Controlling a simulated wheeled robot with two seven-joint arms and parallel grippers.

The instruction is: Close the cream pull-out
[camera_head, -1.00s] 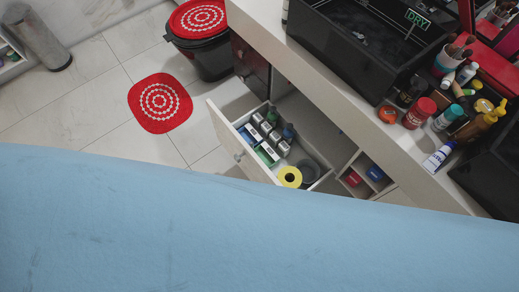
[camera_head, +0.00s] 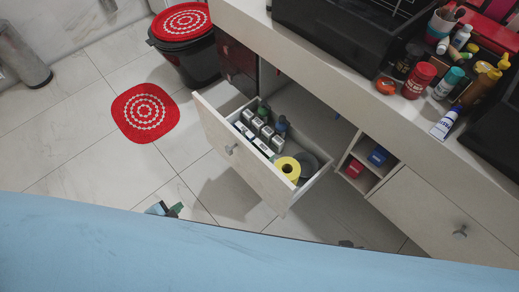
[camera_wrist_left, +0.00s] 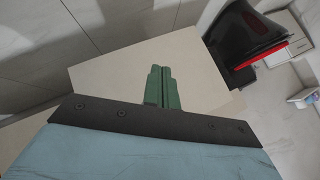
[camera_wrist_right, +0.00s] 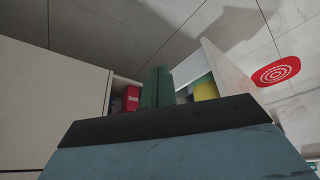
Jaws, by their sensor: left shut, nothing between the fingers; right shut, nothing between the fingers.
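The cream pull-out (camera_head: 240,155) is a drawer standing open below the counter, with a small round knob (camera_head: 231,149) on its front. Boxes, small bottles and a yellow roll (camera_head: 287,168) lie in it. My left gripper (camera_head: 165,209) is shut and empty, in front of the drawer and apart from it in the head view. In the left wrist view its green fingers (camera_wrist_left: 161,86) stand before a cream panel (camera_wrist_left: 110,75). My right gripper (camera_wrist_right: 157,86) is shut and empty. In the right wrist view, the open drawer (camera_wrist_right: 235,85) is right of its fingers.
A black bin with a red lid (camera_head: 182,22) stands beyond the drawer, and a red mat (camera_head: 145,112) lies on the tiles. Open cubbies (camera_head: 362,168) and a closed cabinet door (camera_head: 425,210) are to the right. The counter (camera_head: 300,60) overhangs. Floor before the drawer is clear.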

